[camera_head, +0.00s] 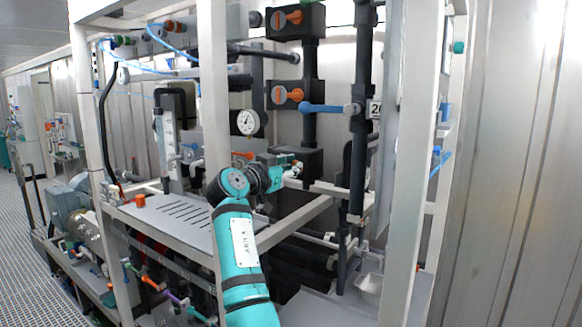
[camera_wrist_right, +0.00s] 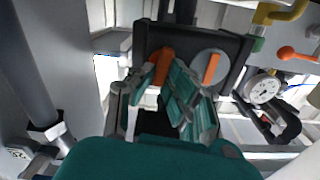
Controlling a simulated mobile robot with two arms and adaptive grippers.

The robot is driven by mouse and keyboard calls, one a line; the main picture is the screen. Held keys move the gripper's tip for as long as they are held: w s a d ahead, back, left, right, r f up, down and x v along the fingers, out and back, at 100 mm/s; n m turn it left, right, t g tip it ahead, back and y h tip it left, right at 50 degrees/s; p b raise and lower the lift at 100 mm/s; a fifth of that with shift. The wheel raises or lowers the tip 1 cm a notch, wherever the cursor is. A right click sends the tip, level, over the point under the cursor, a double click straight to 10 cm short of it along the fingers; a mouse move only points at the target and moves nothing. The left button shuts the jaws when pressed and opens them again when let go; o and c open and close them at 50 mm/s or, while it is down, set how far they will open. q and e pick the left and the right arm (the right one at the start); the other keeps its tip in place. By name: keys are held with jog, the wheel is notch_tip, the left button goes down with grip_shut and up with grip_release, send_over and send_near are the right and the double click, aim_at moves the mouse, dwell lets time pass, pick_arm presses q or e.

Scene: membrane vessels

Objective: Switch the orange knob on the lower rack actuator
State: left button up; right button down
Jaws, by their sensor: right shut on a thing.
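The lower rack actuator (camera_head: 312,160) is a black box on a dark vertical pipe, partly hidden behind my right gripper (camera_head: 289,167). In the right wrist view the actuator (camera_wrist_right: 185,38) fills the top middle. Its orange knob (camera_wrist_right: 163,62) sits between the fingertips of my right gripper (camera_wrist_right: 162,78), which is shut on it. Beside the knob is a grey round dial (camera_wrist_right: 211,66) with an orange bar. My left gripper is not in view.
Similar actuators with orange knobs, the middle one (camera_head: 290,95) and the top one (camera_head: 295,20), stand above. A pressure gauge (camera_head: 247,122) is to the left. White frame posts (camera_head: 412,160) and a slotted shelf (camera_head: 170,215) surround my right arm.

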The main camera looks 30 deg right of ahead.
jog(key=m+b, duration=0.3)
jog(key=m, duration=0.2)
jog(key=m+b, duration=0.4)
jog(key=m, duration=0.1)
jog(key=s+f+m+b, duration=0.1)
jog(key=m+b, duration=0.3)
jog(key=m, duration=0.2)
jog(key=shift+d, duration=0.15)
dwell(0.6)
jog(key=c, duration=1.4)
grip_release()
jog(key=shift+w, duration=0.1)
jog(key=shift+o, duration=0.2)
